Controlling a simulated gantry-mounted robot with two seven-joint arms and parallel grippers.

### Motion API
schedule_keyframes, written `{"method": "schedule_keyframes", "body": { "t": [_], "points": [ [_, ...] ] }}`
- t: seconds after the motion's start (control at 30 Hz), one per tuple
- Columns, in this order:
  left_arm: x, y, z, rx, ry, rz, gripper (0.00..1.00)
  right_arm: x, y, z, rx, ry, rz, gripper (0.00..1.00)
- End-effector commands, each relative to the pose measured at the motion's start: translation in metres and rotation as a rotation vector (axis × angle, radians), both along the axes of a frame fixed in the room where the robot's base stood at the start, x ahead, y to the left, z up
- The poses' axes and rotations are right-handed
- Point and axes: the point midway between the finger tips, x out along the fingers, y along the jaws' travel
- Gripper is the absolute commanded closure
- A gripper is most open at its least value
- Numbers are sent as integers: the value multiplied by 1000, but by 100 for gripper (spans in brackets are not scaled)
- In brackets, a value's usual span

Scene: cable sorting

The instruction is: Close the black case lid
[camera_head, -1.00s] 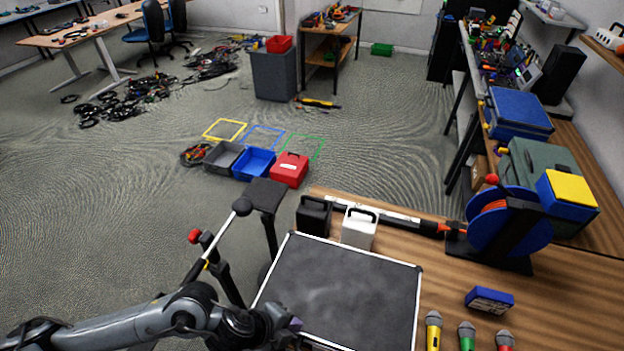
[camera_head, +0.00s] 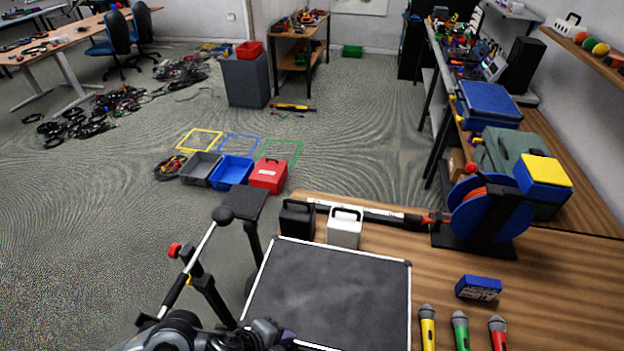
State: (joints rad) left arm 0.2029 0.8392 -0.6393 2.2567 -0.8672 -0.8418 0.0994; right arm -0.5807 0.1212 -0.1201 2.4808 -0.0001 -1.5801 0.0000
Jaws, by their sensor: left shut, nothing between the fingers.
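The large black case (camera_head: 335,290) lies at the front of the wooden table, showing a flat dark grey panel with thin silver edging. The panel looks level. Its near edge is cut off by the picture, so I cannot tell whether a gap remains under it. My left gripper (camera_head: 287,338) is at the case's near left corner, low in the picture. Its fingers are shut and empty. I cannot tell whether they touch the case edge. My right gripper is not in view.
A small black case (camera_head: 297,219) and a white case (camera_head: 345,228) with handles stand just behind the panel. A blue cable reel (camera_head: 490,210), a blue box (camera_head: 478,287) and three microphones (camera_head: 460,330) are to the right. A black stand (camera_head: 241,204) is at the left.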

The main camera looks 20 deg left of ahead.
Motion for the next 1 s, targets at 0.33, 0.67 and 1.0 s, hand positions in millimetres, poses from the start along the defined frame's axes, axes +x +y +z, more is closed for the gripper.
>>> {"method": "schedule_keyframes", "body": {
  "t": [0.33, 0.67, 1.0],
  "points": [
    [-6, 5, 10, 21, 27, -4, 100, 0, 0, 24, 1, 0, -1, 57],
    [-34, 16, 56, 13, 6, -12, 100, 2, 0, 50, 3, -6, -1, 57],
    [-74, 32, 83, 4, 7, -7, 100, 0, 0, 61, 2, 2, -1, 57]
  ]
}}
